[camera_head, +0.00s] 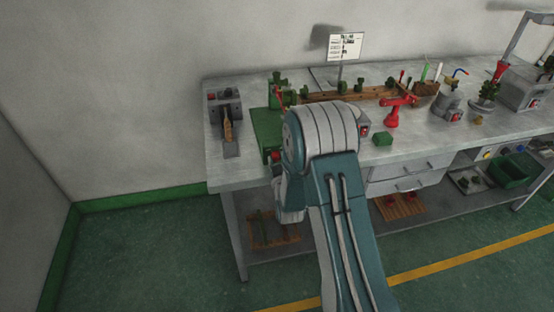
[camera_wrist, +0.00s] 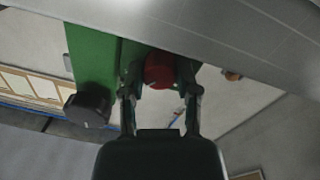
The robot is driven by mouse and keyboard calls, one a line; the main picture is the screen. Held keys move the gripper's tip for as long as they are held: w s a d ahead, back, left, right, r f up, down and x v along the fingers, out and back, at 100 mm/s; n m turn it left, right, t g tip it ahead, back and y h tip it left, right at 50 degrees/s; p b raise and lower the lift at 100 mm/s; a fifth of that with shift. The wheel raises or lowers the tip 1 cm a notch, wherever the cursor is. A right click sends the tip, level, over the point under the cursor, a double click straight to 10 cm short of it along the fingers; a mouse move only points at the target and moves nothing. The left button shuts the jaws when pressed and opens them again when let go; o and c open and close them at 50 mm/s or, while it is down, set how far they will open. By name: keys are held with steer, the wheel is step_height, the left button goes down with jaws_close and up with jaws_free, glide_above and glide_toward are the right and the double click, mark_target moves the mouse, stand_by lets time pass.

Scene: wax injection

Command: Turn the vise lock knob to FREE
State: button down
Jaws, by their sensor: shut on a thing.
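A red knob (camera_wrist: 158,70) sits on the front of the green vise body (camera_wrist: 92,55) in the wrist view. My gripper (camera_wrist: 160,92) has one finger on each side of the knob and is shut on it. A dark round knob (camera_wrist: 88,108) stands on the vise to the left, clear of the fingers. In the head view, the green vise (camera_head: 267,130) is at the left part of the bench, partly hidden by my arm, with a red part (camera_head: 276,156) showing low at its front. No FREE marking is readable, so the knob's setting cannot be told.
The grey workbench (camera_head: 225,178) runs to the right. A grey box with a brush (camera_head: 227,125) stands left of the vise. The floor at left is clear.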

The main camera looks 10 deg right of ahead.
steer(key=n, duration=0.4)
steer(key=shift+a+n, duration=0.1)
steer(key=shift+n, duration=0.2)
steer(key=n, duration=0.3)
steer(key=shift+n+y, duration=0.3)
steer(key=shift+n, duration=0.1)
steer(key=n, duration=0.4)
steer(key=shift+f+n, duration=0.15)
steer(key=shift+n, duration=1.85)
steer(key=shift+f+n+y, duration=0.15)
steer(key=shift+n+y, duration=0.15)
steer(key=shift+y, duration=0.1)
steer(key=shift+c, duration=1.7)
jaws_free()
steer(key=shift+a, duration=0.15)
steer(key=s, duration=1.1)
steer(key=shift+s+f, duration=0.2)
steer(key=shift+s, duration=0.2)
